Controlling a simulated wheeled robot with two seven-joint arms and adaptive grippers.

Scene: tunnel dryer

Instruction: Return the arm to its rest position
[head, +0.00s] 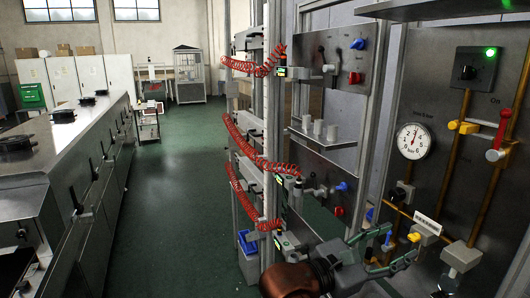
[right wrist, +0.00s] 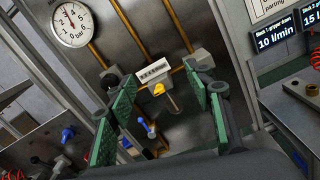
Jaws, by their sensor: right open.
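My right gripper (head: 398,250) reaches in from the bottom centre of the head view, in front of the lower part of the steel gas panel (head: 440,75). In the right wrist view the right gripper (right wrist: 160,82) has its two green-padded fingers spread wide apart, with nothing held between them. A small yellow handle (right wrist: 158,88) on the panel shows in the gap between the fingers; I cannot tell its exact distance. My left gripper is not in view.
A round pressure gauge (head: 413,141) and a red-handled valve (head: 497,141) are on the panel. Left of it stands a metal frame with red coiled hoses (head: 245,150). A long steel bench (head: 65,160) runs along the left. The green floor (head: 185,190) between is clear.

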